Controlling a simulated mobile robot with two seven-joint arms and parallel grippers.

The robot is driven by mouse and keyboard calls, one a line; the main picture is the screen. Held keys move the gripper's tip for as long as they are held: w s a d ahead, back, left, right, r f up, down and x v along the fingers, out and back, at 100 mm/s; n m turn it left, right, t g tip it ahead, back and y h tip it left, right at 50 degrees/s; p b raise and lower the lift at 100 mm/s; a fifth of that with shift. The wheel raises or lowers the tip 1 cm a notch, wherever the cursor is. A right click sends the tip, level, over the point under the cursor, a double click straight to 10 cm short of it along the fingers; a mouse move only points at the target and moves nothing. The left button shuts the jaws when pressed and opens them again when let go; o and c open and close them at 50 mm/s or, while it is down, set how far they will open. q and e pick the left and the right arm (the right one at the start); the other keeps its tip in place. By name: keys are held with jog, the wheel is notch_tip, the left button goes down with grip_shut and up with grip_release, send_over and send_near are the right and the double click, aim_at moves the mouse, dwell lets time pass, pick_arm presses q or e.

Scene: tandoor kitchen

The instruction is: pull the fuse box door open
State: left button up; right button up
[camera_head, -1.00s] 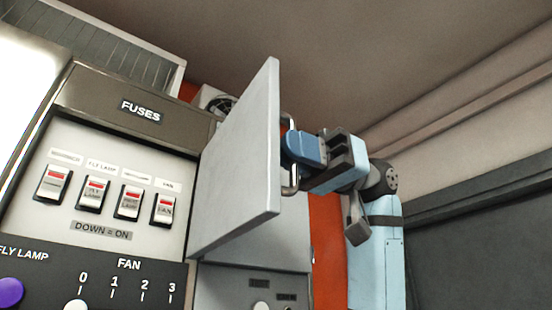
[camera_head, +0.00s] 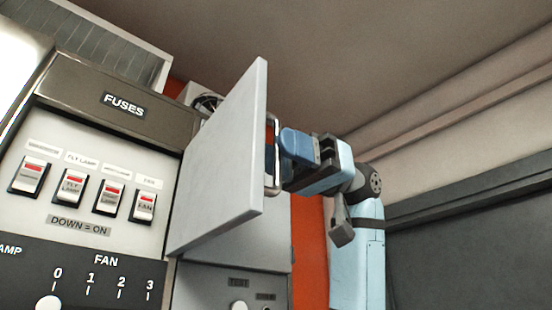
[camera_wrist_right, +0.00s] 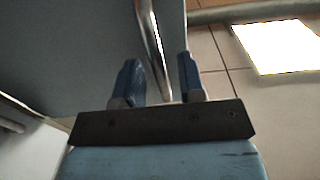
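The fuse box door (camera_head: 215,160) is a flat pale grey panel in the head view. It stands swung well out from the fuse box (camera_head: 115,105), so the switches inside show. A metal bar handle (camera_head: 276,180) is on the door's right side; it also shows in the wrist view (camera_wrist_right: 151,40). My right gripper (camera_head: 283,150) is at the handle. In the wrist view its two blue fingers (camera_wrist_right: 160,82) are apart, with the handle bar between them and a gap visible, so it looks open around the bar. My left gripper is not in view.
Several red-and-white rocker switches (camera_head: 73,185) sit inside the box under the FUSES label (camera_head: 124,104). A dark panel with a FAN dial (camera_head: 95,275) is below. A vented unit (camera_head: 100,40) stands above. Free space lies right of the door.

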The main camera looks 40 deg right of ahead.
jog(key=d+b, duration=0.2)
jog(key=d, duration=1.1)
jog(key=shift+w, duration=0.3)
